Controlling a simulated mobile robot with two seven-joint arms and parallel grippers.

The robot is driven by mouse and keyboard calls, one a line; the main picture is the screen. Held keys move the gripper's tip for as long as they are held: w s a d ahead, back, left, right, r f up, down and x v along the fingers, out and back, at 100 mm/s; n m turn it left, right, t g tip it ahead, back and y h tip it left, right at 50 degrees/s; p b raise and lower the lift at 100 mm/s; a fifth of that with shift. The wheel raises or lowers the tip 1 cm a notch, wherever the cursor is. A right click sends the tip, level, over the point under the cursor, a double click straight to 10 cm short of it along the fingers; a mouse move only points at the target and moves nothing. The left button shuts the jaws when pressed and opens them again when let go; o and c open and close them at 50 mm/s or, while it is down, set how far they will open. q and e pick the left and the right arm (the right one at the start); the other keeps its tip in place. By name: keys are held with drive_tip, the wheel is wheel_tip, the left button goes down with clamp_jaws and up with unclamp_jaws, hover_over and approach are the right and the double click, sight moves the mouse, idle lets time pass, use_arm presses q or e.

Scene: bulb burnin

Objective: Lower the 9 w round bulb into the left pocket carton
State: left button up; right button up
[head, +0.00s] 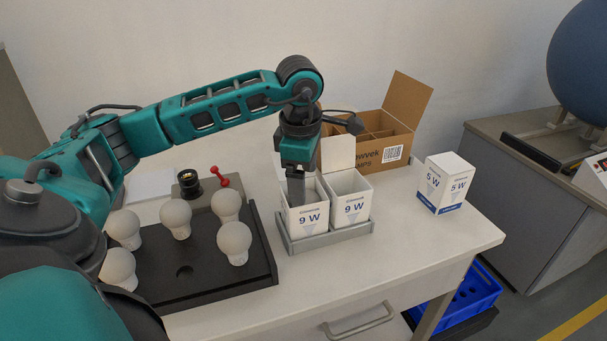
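The left pocket carton (306,222) is an open white box marked 9 W, standing upright in the left pocket of a grey holder (335,238). My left gripper (297,192) points straight down into its open top. The fingertips and anything between them are hidden by the carton's walls, so I cannot see the 9 W round bulb or whether the fingers are open or shut. A second open 9 W carton (351,209) stands beside it in the right pocket. My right gripper is not in view.
Several white round bulbs stand on a black tray (200,285) with one empty hole. A socket (188,182) and a red-handled switch (221,179) sit behind it. A closed 5 W carton (445,183) and a divided cardboard box (385,140) stand right and behind.

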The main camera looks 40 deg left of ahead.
use_arm(q)
drive_tip(key=shift+o, duration=0.3)
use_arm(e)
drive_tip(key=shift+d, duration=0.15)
use_arm(q)
wheel_tip(320, 180, up, 13)
drive_tip(key=s+p, duration=0.1)
drive_tip(key=p, duration=0.1)
drive_tip(key=shift+s+d, duration=0.3)
drive_tip(key=shift+d, duration=0.15)
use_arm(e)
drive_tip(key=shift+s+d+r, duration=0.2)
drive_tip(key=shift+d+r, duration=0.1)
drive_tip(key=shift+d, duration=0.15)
use_arm(q)
drive_tip(key=shift+f, duration=0.1)
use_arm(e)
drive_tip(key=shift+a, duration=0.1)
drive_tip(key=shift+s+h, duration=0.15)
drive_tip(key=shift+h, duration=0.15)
